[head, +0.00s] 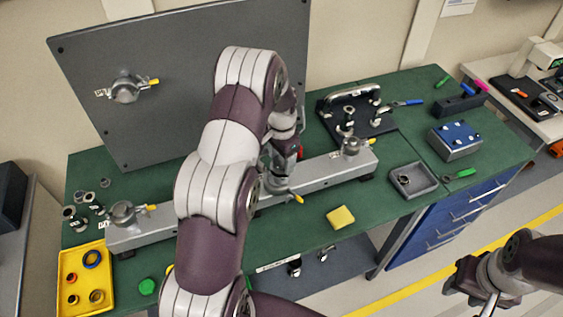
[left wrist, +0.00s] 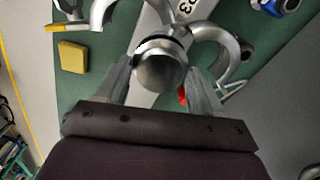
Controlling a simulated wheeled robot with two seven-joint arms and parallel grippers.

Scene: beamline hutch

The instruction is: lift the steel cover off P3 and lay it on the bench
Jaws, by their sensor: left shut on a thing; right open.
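In the left wrist view my left gripper (left wrist: 160,82) is shut on a round steel cover (left wrist: 160,63) with a dark ring behind its face. The P3 label (left wrist: 184,8) shows just beyond it on the grey bar. Whether the cover touches its port is hidden. In the head view my left gripper (head: 281,178) is over the middle of the long grey bar (head: 318,172), partly hidden by my arm. A clamp with a yellow handle (head: 298,198) is close by it. My right gripper (head: 474,283) is open and empty, off the bench's front right.
The green bench (head: 300,228) has bare room in front of the bar, around a yellow sponge (head: 340,217). A grey tray (head: 413,180), blue box (head: 455,141) and black rack (head: 355,112) are at the right. A yellow tray (head: 88,303) is front left. A grey panel (head: 180,60) stands behind.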

